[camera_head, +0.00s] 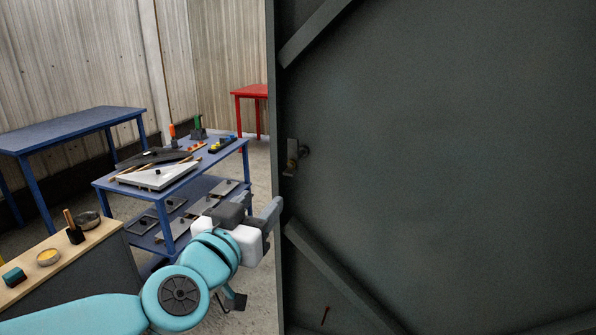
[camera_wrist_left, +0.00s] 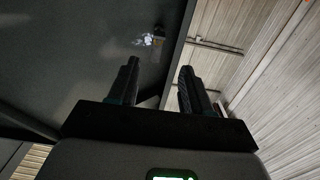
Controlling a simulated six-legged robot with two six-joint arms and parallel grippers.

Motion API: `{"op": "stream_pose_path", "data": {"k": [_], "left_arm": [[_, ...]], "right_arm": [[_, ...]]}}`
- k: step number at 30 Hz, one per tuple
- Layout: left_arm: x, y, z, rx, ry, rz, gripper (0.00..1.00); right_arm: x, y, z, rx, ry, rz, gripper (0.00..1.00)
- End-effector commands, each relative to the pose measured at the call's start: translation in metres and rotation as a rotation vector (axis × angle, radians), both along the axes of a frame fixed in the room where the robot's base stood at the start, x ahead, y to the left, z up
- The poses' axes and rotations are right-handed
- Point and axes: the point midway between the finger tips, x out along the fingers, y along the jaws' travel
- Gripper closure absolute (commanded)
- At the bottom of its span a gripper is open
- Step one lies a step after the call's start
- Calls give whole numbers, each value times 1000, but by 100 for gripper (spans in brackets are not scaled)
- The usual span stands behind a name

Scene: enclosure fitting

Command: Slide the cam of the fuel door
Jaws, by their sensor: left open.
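The fuel door (camera_head: 450,130) is a large dark grey panel with diagonal braces, filling the right of the head view. Its cam (camera_head: 292,158) is a small metal latch piece near the door's left edge, with a knob beside it. In the left wrist view the cam (camera_wrist_left: 157,37) shows as a small bright metal part beyond the fingers. My left gripper (camera_head: 272,215) is open and empty, below and left of the cam, close to the door's edge and apart from the cam. In the wrist view its two fingers (camera_wrist_left: 158,85) stand apart. My right gripper is not in view.
A blue table (camera_head: 175,180) with several tools and parts stands behind my left arm. Another blue table (camera_head: 75,130) and a red table (camera_head: 250,92) are farther back. A wooden-topped counter (camera_head: 60,255) is at the lower left. A diagonal brace (camera_head: 335,275) crosses the door below the cam.

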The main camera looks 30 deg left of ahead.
Motion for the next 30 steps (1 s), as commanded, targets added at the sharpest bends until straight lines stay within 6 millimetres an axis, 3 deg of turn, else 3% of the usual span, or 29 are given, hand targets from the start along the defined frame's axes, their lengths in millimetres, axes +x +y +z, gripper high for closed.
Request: {"op": "stream_pose_path", "data": {"k": [8, 18, 24, 30], "left_arm": [[54, 11, -5, 0, 7, -3, 51], [132, 28, -2, 1, 6, -8, 51], [155, 34, -2, 1, 4, -7, 51], [161, 35, -2, 0, 4, -7, 51]], "right_arm": [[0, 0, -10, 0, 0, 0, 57], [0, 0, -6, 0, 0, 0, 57], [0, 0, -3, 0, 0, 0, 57], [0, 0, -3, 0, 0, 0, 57]]}}
